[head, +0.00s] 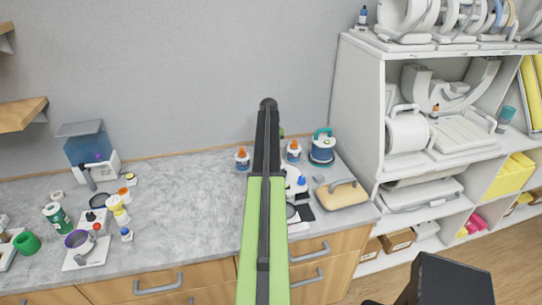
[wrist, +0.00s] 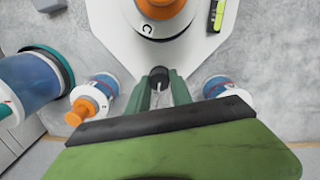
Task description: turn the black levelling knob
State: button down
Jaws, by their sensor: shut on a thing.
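In the wrist view the black levelling knob (wrist: 158,73) sits at the near edge of a white device base (wrist: 205,42). The green fingers of my gripper (wrist: 160,88) reach to the knob, one on each side, and are shut on it. A large orange-topped part (wrist: 160,8) stands on the same base, cut off by the top of the picture. In the head view my arm covers the gripper and the knob.
An orange-capped bottle (wrist: 92,100) stands close left of the fingers, and a blue-and-white bottle (wrist: 218,86) close right. A large blue jar (wrist: 28,88) is farther left. In the head view, a beige case (head: 341,195) lies on the counter; bare counter (head: 190,195) shows left of my arm.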

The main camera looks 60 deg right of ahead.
jog(key=m, duration=0.3)
jog(key=shift+m, duration=2.1)
jog(key=c, duration=1.1)
grip_release()
jog(key=shift+c, duration=0.2)
jog(key=shift+r, duration=0.1)
notch_tip(320, 180, up, 17)
jog(key=p, duration=1.7)
jog(key=shift+w, duration=0.45)
